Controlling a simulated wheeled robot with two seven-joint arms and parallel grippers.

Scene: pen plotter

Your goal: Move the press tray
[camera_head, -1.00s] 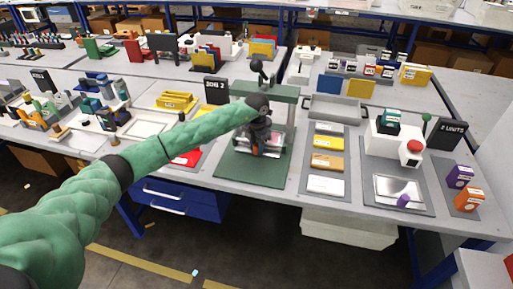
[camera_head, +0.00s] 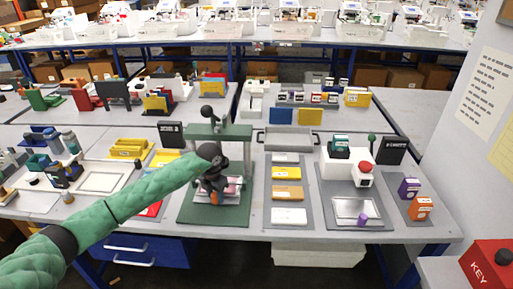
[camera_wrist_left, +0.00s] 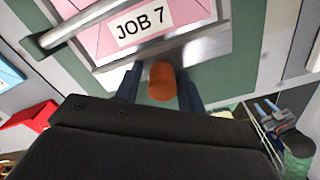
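The green press (camera_head: 205,132) stands on its green base at the bench's front edge. The press tray (camera_wrist_left: 198,50) has a silvery metal rim and holds a pink sheet (camera_wrist_left: 180,14) marked "JOB 7". An orange knob (camera_wrist_left: 162,82) sits at the tray's near edge. My left gripper (camera_head: 213,184) is at the front of the press. In the left wrist view its dark fingers (camera_wrist_left: 160,88) stand on either side of the knob, with a small gap on the left side, so it looks open around it.
Right of the press lies a grey board with coloured blocks (camera_head: 287,173), a grey tray (camera_head: 287,138) behind it, and a white unit with a red button (camera_head: 364,168). A red item (camera_head: 152,208) lies left of the press. Blue drawers (camera_head: 140,247) are below.

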